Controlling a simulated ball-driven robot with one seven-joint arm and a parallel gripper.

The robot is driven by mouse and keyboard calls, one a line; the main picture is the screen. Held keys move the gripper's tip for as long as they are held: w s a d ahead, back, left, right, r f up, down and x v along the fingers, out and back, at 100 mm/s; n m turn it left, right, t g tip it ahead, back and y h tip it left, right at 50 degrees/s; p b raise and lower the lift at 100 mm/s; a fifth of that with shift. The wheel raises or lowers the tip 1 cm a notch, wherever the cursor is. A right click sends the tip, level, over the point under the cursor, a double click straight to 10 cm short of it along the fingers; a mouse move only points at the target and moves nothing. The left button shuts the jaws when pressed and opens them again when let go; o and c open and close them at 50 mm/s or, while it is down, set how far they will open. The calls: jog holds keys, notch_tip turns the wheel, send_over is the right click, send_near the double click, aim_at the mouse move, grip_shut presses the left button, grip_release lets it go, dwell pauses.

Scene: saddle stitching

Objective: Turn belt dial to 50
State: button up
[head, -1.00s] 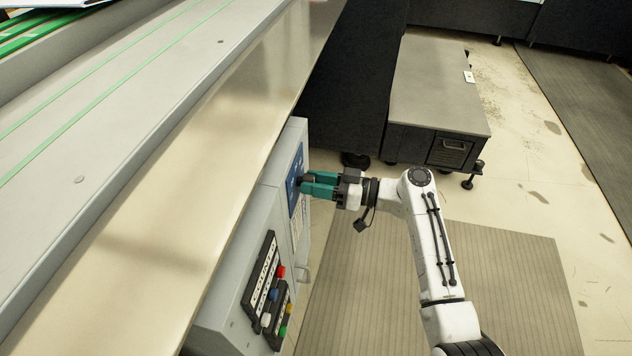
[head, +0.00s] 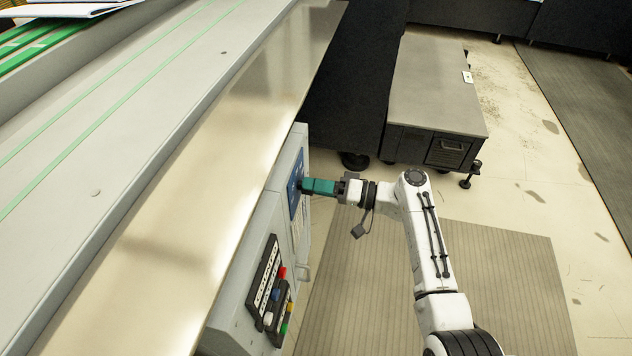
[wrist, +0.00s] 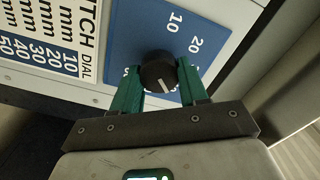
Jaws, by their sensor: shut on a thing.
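The belt dial is a black round knob (wrist: 158,72) on a blue scale plate (wrist: 135,28) in the wrist view. The numbers 10 and 20 show on the plate; other marks are hidden behind the fingers. A white pointer line on the knob points toward the lower right in that view. My gripper (wrist: 157,82) has green fingers on either side of the knob and is shut on it. In the head view, my gripper (head: 318,187) reaches the blue plate (head: 296,185) on the grey machine's side, and the knob is mostly hidden by the fingers.
A white label with mm values (wrist: 50,32) is beside the plate. A button panel (head: 268,290) with coloured buttons sits nearer on the same machine face. The machine's ledge (head: 215,170) overhangs at left. A grey cabinet (head: 435,90) stands behind; a floor mat (head: 480,285) lies at right.

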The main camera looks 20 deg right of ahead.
jog(key=m+p, duration=0.4)
jog(key=m, duration=0.4)
jog(key=shift+f+m, duration=0.1)
jog(key=shift+m, duration=0.2)
dwell(0.3)
jog(key=shift+d+f, duration=0.1)
jog(key=o, duration=1.1)
jog(key=shift+c, duration=0.2)
jog(key=p+v, duration=0.1)
jog(key=v, duration=0.9)
jog(key=shift+s+d, duration=0.25)
jog(key=shift+d, duration=0.05)
